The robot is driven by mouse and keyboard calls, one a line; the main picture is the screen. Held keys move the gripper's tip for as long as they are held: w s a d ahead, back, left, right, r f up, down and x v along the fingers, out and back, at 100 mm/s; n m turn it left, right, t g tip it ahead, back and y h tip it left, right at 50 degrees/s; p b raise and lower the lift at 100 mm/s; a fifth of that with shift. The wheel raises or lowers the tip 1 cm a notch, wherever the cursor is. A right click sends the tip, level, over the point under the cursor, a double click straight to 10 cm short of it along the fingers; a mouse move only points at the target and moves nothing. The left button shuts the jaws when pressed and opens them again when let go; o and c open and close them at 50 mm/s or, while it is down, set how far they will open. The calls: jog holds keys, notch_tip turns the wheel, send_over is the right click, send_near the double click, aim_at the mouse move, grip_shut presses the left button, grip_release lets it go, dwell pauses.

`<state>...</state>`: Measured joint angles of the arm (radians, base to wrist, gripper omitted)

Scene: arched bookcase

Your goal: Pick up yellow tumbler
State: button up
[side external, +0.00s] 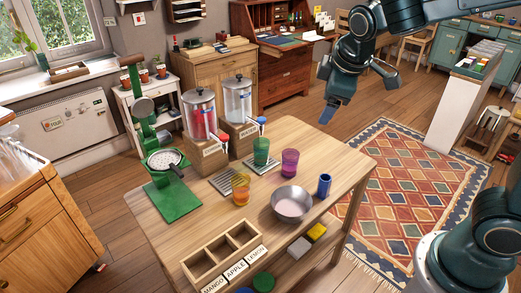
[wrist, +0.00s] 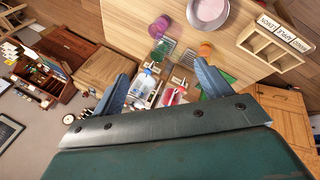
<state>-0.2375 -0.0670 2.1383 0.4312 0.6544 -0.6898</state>
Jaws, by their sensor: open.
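The yellow tumbler (side external: 241,189) stands upright on the wooden table, at the near end of a slatted drip mat and left of the metal bowl. It looks amber-orange, and it also shows in the wrist view (wrist: 205,48) near the top, right of centre. My gripper (side external: 327,117) is up in the air beyond the table's far right side, well away from the tumbler. In the wrist view my gripper (wrist: 164,76) has its two blue-grey fingers spread wide, with nothing between them.
A green tumbler (side external: 261,151) and a purple tumbler (side external: 289,162) stand behind the yellow one. Two drink dispensers (side external: 199,114) (side external: 237,99), a green press (side external: 163,159) and a labelled wooden tray (side external: 205,264) also occupy the table.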

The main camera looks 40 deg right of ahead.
jog(key=w+a+f+n+h, duration=0.2)
jog(key=w+f+n, duration=0.25)
jog(key=w, duration=0.35)
jog(key=n+t+h, duration=0.3)
jog(key=n+h, duration=0.3)
jog(key=n, duration=0.8)
send_over(240, 203)
notch_tip(240, 203, down, 22)
jog(key=shift+w+d+f, duration=0.15)
jog(key=shift+w+f, duration=0.1)
jog(key=shift+f, duration=1.75)
jog(key=shift+f, duration=0.1)
